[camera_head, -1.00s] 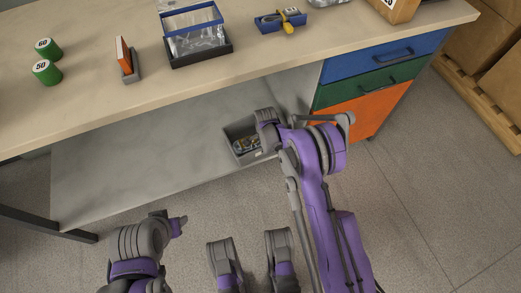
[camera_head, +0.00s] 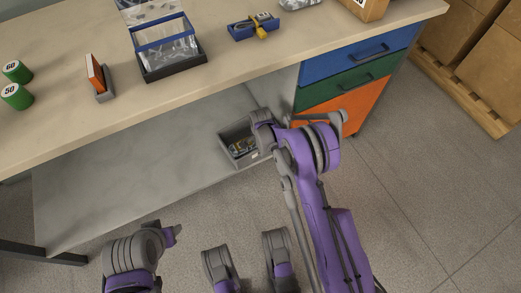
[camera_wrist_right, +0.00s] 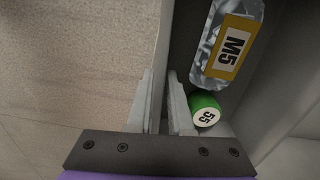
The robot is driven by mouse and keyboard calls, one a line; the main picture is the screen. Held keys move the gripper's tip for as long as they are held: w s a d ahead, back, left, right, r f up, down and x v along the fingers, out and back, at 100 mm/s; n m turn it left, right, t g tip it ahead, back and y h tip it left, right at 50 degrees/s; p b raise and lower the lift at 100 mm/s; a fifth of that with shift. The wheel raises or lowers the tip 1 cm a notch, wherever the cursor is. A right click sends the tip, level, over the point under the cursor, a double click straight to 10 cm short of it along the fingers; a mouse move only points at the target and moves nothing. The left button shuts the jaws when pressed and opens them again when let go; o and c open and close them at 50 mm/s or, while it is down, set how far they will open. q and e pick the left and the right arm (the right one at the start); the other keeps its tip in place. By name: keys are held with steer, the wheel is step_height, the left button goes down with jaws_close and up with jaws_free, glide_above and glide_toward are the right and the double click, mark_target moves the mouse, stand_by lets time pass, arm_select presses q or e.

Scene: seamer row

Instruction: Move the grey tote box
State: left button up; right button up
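The grey tote box (camera_head: 225,147) is at the front of the grey lower shelf (camera_head: 130,185), under the bench top. My right gripper (camera_head: 264,136) is at the box's right side in the head view; its fingers are hidden there. In the right wrist view, the fingers of my right gripper (camera_wrist_right: 163,105) close on the tote's wall (camera_wrist_right: 166,55), one on each side. Inside the tote are a clear bag with a yellow M5 label (camera_wrist_right: 230,45) and a green cylinder marked 55 (camera_wrist_right: 205,108). My left gripper (camera_head: 172,235) is low at the left, away from the box; its fingers are unclear.
The bench top (camera_head: 110,120) overhangs the shelf. A drawer cabinet (camera_head: 345,90) stands right of the box. On top are green cylinders (camera_head: 17,96), a black bin (camera_head: 172,66) and a blue holder (camera_head: 254,27). Cartons on a pallet (camera_head: 465,90) stand far right. The floor right of my arm is clear.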

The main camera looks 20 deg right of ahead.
steer(key=shift+o, duration=1.2)
steer(key=shift+r, duration=0.15)
step_height(320, 180, up, 11)
steer(key=p, duration=0.2)
steer(key=shift+f+p, duration=0.2)
steer(key=shift+p, duration=0.2)
steer(key=shift+s+f, duration=0.1)
